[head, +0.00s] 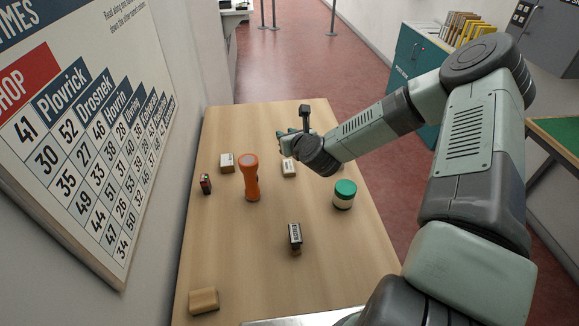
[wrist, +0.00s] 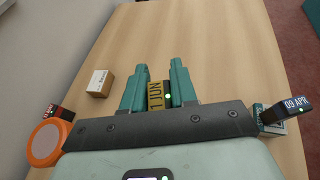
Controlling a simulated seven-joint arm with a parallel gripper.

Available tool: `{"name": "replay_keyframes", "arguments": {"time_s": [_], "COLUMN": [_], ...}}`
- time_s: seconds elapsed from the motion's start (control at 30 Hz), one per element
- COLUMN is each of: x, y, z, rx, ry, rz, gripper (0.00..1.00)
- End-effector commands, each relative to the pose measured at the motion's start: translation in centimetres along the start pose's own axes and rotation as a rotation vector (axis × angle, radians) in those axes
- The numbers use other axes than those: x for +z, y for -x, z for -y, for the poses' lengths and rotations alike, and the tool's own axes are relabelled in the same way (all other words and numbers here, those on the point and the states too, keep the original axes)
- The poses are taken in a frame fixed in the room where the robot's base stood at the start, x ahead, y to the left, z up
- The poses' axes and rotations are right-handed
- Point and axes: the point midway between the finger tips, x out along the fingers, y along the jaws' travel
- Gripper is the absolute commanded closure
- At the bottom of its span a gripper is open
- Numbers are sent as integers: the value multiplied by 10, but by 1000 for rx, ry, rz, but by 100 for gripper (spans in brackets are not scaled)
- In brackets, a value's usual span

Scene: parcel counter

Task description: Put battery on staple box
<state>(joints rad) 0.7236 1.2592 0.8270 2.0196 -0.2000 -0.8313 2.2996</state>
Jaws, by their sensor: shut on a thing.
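A small upright red and dark block (head: 205,184), which looks like the battery, stands near the left table edge; it also shows in the wrist view (wrist: 62,113). A small cardboard box with a white label (head: 227,162), likely the staple box, stands behind it to the right; the wrist view shows it left of my fingers (wrist: 98,82). My gripper (wrist: 158,72) is shut on a small yellow and dark thing marked "1 JUN" (wrist: 156,98), like a date stamp. In the head view my gripper (head: 288,131) is over the table's far part, its hold hard to see.
An orange torch (head: 252,178) stands right of the battery. A pale box (head: 289,168), a green-lidded jar (head: 344,195), a black stamp (head: 295,234) and a brown block (head: 203,300) are about. A "09 APR" thing (wrist: 296,104) is at the right. The front middle is clear.

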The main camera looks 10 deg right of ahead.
Motion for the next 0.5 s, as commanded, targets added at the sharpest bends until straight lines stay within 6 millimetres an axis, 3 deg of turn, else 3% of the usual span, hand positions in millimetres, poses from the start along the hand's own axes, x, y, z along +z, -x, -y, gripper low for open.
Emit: {"name": "replay_keyframes", "arguments": {"time_s": [0.1, 0.23, 0.5], "x": [16, 21, -21], "y": [-20, -30, -50], "z": [6, 10, 9], "rx": [62, 100, 110], "ry": [31, 41, 41], "rz": [3, 0, -3], "gripper": [100, 100, 100]}}
